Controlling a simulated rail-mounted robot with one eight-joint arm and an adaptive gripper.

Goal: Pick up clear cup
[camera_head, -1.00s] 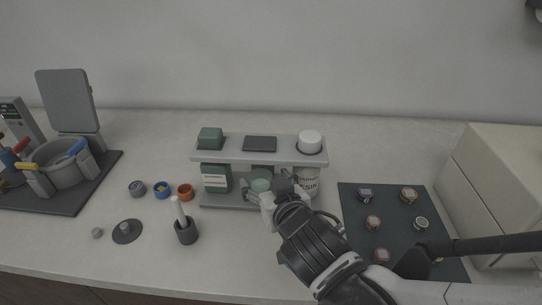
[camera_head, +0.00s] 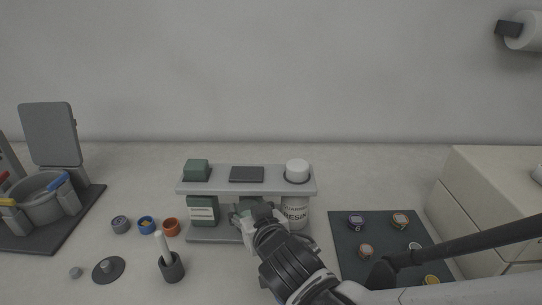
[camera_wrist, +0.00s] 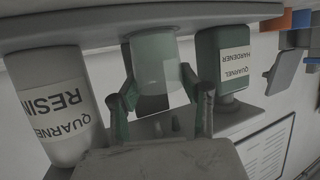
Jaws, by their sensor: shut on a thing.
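The clear cup (camera_wrist: 157,62) is a translucent, pale cup, seen between the two fingers of my gripper (camera_wrist: 157,80) in the wrist view. The fingers are shut on it from both sides. The cup sits just below the edge of the grey shelf's upper board (camera_wrist: 215,14). In the head view my gripper (camera_head: 246,214) is at the front of the shelf (camera_head: 213,187), between the green hardener box and the white resin bottle. It largely hides the cup there. I cannot tell whether the cup still touches the lower board.
The resin bottle (camera_wrist: 62,105) and the green hardener bottle (camera_wrist: 222,62) stand close on either side of my fingers. The upper board overhangs them. A mortar with pestle (camera_head: 171,266), small coloured cups (camera_head: 147,225) and a dark mat (camera_head: 345,240) with several round pieces lie around the shelf.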

